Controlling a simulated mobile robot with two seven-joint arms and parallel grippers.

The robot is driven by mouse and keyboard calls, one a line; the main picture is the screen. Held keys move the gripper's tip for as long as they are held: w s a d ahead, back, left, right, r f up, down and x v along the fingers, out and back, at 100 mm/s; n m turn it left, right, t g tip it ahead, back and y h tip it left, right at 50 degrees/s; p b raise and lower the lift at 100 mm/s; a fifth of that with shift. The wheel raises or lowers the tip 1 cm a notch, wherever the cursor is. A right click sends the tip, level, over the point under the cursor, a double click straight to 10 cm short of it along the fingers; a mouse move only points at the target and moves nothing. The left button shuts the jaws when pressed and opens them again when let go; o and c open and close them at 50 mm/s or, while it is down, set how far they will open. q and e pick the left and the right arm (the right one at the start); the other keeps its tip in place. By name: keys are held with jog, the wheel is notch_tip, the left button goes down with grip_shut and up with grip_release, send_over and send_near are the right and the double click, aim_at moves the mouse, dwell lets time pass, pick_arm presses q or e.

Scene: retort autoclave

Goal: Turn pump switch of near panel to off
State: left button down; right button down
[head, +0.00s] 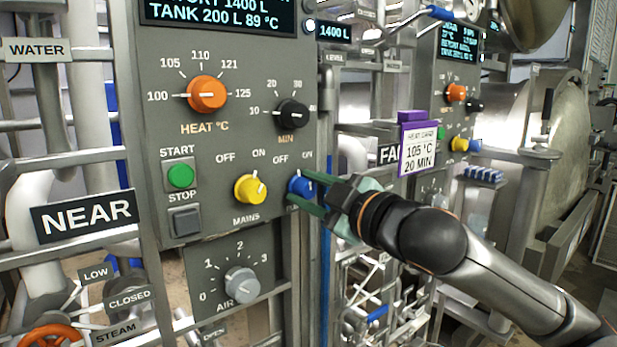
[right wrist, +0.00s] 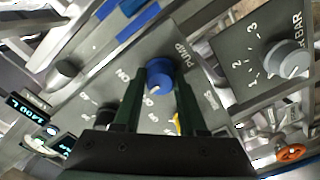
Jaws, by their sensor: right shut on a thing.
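The near panel (head: 220,140) is a grey control box next to a NEAR sign (head: 84,215). Its pump switch (head: 299,186) is a blue knob at the lower right, with OFF and ON printed above it. My right gripper (head: 314,192) comes in from the right and is shut on this knob. In the right wrist view, the blue knob (right wrist: 159,72) sits between the two dark green fingers, beside the PUMP label. Its white mark points down and slightly left there; the exact setting is hard to tell. My left gripper is not in view.
The yellow mains knob (head: 250,189) is close left of the pump switch. The grey air dial (head: 241,281) is below. Orange heat (head: 207,94) and black minute (head: 292,114) knobs are above. A purple-framed heat card (head: 418,149) stands near my right arm, before the far panel.

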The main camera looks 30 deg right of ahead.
jog(key=n+p, duration=0.1)
jog(key=n, duration=0.2)
jog(key=shift+r+p, duration=0.1)
jog(key=shift+p, duration=0.3)
jog(key=shift+n+p, duration=0.45)
jog(key=shift+n, duration=0.85)
jog(key=shift+c, duration=2.3)
grip_release()
